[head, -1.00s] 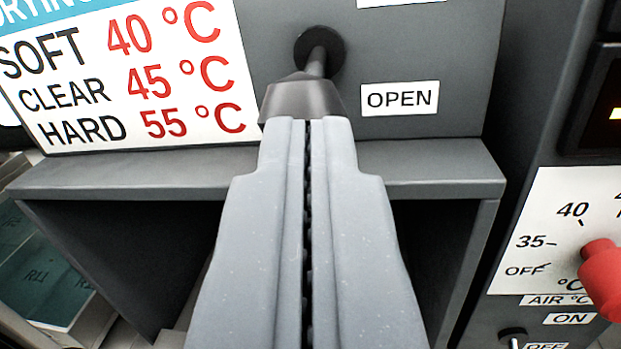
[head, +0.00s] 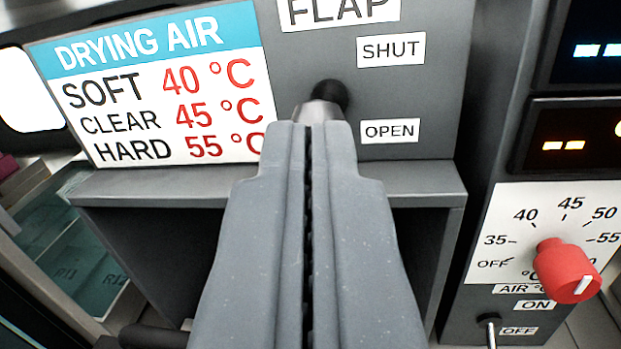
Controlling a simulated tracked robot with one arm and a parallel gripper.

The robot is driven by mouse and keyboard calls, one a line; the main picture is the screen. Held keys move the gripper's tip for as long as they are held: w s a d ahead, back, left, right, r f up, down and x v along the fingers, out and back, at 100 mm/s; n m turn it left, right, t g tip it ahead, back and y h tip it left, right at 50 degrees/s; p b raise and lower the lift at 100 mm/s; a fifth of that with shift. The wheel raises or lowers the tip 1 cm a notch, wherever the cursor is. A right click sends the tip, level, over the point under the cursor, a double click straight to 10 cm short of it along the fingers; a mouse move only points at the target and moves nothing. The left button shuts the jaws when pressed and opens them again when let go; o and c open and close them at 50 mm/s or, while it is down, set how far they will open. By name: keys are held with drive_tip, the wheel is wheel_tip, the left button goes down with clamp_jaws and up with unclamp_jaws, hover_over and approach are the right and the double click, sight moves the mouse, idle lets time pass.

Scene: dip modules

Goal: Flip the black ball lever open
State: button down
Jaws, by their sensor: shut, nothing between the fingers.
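The black ball lever sits on the grey panel under the FLAP label (head: 340,10). Its black round part (head: 331,92) shows just above my gripper's tips, with a short grey piece (head: 318,112) below it. The rest of the lever is hidden behind my gripper. The SHUT label (head: 391,50) is above right of it and the OPEN label (head: 390,130) below right. My gripper (head: 308,126) is shut with nothing between its fingers. Its tips are at the lever's lower end in the picture; I cannot tell if they touch it.
A DRYING AIR sign (head: 160,85) is at the left of the panel. A grey ledge (head: 150,183) with an open recess lies below. A control box at the right has a red knob (head: 567,270) and a small toggle switch (head: 490,330). Teal trays (head: 95,285) lie lower left.

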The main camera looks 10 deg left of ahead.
drive_tip(key=s+r+b, duration=0.1)
drive_tip(key=s+b, duration=0.1)
drive_tip(key=s, duration=1)
drive_tip(key=shift+s+d, duration=0.15)
